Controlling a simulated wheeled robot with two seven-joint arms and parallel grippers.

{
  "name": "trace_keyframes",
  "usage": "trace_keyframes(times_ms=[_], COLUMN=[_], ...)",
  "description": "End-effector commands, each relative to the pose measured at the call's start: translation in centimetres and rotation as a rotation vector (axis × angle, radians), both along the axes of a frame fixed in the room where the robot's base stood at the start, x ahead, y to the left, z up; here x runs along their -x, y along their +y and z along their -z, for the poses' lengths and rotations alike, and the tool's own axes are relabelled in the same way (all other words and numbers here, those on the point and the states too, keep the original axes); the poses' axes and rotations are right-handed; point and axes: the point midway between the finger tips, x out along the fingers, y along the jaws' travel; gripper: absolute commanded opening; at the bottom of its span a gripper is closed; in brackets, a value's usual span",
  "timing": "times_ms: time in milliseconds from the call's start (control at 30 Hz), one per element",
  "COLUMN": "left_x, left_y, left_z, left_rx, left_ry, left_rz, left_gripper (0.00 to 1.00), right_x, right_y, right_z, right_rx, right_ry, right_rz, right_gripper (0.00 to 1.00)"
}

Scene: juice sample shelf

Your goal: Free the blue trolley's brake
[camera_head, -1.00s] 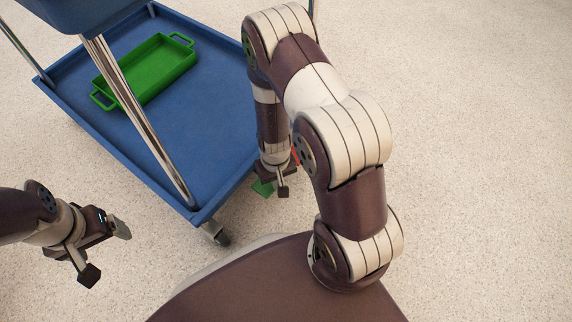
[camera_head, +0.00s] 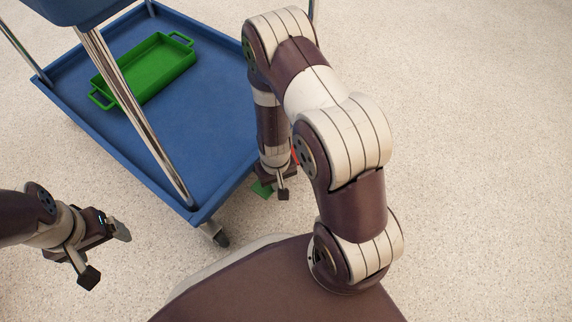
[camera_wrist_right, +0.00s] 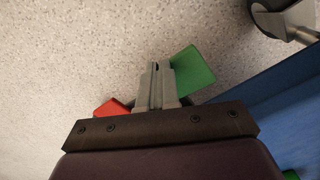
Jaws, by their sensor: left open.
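The blue trolley (camera_head: 190,130) stands at the upper left of the head view. By its near corner a green plate (camera_head: 262,189) shows low down beside my right gripper (camera_head: 280,186). A small red part (camera_head: 294,156) shows behind my right forearm. In the right wrist view, the right gripper's fingers (camera_wrist_right: 157,85) are together, with nothing visible between them. The green plate (camera_wrist_right: 194,72) is just right of the fingers and the red plate (camera_wrist_right: 111,108) just left. Whether the fingers touch either cannot be told. My left gripper (camera_head: 105,254) is open and empty, left of the trolley's near corner.
A green tray (camera_head: 150,72) with handles lies on the trolley's lower shelf. A metal post (camera_head: 140,120) rises from the near corner to a blue upper part (camera_head: 75,10). A caster (camera_head: 217,235) is below that corner. The speckled floor on the right is clear.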

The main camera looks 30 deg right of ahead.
Motion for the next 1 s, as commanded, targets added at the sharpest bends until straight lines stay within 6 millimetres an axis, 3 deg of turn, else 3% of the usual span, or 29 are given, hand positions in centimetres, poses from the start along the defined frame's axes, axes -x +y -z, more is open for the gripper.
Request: trace_keyframes(times_ms=[700, 1000], left_x=[0.0, 0.0], left_y=[0.0, 0.0], left_z=[1.0, -1.4], left_rx=[0.0, 0.0], left_ry=[0.0, 0.0], left_rz=[0.0, 0.0], left_gripper=[0.86, 0.86], right_x=[-0.1, -0.1], right_y=[0.0, 0.0], right_z=[1.1, -1.2], right_rx=[0.0, 0.0], right_ry=[-0.003, -0.002], right_rz=[0.0, 0.0], right_gripper=[0.0, 0.0])
